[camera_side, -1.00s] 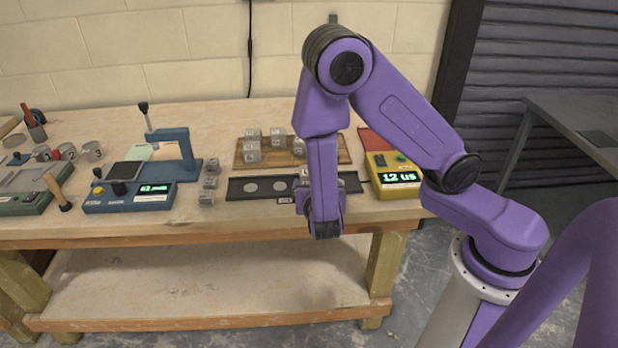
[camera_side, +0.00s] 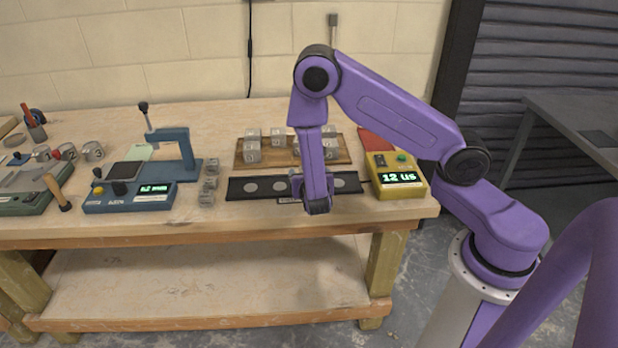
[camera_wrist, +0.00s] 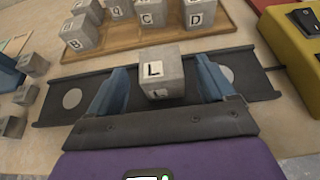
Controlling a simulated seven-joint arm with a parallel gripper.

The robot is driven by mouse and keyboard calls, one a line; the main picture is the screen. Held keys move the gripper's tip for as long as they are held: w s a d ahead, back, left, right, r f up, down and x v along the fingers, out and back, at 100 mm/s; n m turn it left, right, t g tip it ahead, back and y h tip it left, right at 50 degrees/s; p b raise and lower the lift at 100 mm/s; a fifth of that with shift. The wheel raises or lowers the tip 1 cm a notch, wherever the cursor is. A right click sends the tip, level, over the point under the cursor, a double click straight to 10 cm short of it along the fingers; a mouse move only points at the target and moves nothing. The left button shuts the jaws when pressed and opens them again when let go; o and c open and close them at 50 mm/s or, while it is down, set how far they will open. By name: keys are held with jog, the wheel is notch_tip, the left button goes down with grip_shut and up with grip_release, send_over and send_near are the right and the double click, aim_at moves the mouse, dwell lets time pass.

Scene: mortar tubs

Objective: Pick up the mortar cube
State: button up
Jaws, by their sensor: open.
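The mortar cube (camera_wrist: 160,72), grey with an L on its label, sits on a dark strip (camera_wrist: 55,107) with pale round discs. In the wrist view my gripper (camera_wrist: 162,84) is open, with a blue jaw on each side of the cube. Gaps show between both jaws and the cube, so it is not gripped. In the side view my gripper (camera_side: 317,205) is over the front of the dark strip (camera_side: 238,188) and hides most or all of the cube.
Behind the strip, a wooden tray (camera_side: 242,164) holds several lettered cubes. A yellow meter (camera_side: 397,178) stands close on the right. Small grey cubes (camera_side: 209,184) and a blue press device (camera_side: 125,200) stand on the left.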

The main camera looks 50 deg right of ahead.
jog(key=shift+x, duration=2.6)
jog(key=c, duration=1.4)
jog(key=shift+o, duration=0.2)
jog(key=shift+r, duration=0.1)
jog(key=shift+r, duration=0.75)
jog(key=shift+s+a+r, duration=0.95)
jog(key=shift+s+r, duration=4.65)
jog(key=shift+s, duration=1.25)
jog(key=w+a+r+n+t+y, duration=0.3)
jog(key=w+a+r+n+y, duration=0.2)
jog(key=w+r, duration=0.3)
jog(key=shift+n+y, duration=0.3)
